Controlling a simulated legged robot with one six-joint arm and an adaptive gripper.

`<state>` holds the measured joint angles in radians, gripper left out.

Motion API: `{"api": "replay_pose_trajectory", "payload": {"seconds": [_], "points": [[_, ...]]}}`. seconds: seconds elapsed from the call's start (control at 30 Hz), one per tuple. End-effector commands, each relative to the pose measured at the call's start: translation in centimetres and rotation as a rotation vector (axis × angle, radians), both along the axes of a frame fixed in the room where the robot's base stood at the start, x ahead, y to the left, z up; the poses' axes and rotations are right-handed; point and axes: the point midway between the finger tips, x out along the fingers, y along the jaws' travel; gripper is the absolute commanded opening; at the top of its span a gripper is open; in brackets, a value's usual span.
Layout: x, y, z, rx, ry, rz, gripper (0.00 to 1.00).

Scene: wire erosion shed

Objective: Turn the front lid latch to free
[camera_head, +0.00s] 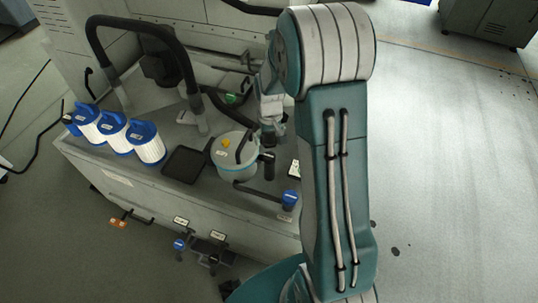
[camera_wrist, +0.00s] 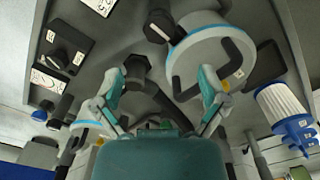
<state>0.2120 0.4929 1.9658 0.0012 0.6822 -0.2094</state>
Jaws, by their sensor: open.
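A round white canister (camera_head: 234,160) with a blue band and a black lid handle stands on the grey bench. The wrist view shows its lid (camera_wrist: 213,55) at upper right. A black knob (camera_wrist: 158,25) with a pale stripe sits at this lid's left edge and looks like a lid latch; I cannot tell whether it is the front one. My gripper (camera_wrist: 163,85) is open and empty, its fingers apart, short of the lid and knob. A dark faceted knob (camera_wrist: 136,72) shows beside the left finger. In the head view my gripper (camera_head: 268,128) is beside the canister's right side, partly hidden by my arm.
Blue-and-white filter cartridges (camera_head: 148,142) stand left of a black tray (camera_head: 184,164). A blue-capped fitting (camera_head: 290,198) is at the bench's front right. Thick black hoses (camera_head: 150,27) arch behind. A plate with a rotary switch (camera_wrist: 63,52) lies left in the wrist view. Open floor (camera_head: 450,170) is at right.

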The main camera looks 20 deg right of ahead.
Motion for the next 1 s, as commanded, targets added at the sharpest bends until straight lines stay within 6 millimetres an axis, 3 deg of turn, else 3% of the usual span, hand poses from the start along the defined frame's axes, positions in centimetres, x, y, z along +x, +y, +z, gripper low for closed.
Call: {"api": "replay_pose_trajectory", "payload": {"seconds": [0.2,0.43,0.6,0.87,1.0], "points": [[-0.1,0.1,-4.3,0.0,0.006,0.0,0.93],[-0.1,0.1,-7.8,0.0,0.004,0.0,0.93],[-0.1,0.1,-8.9,-0.001,0.001,0.0,0.93],[-0.1,0.1,-9.0,-0.001,0.0,0.0,0.93],[-0.1,0.1,-9.0,-0.001,0.0,0.0,0.31]]}}
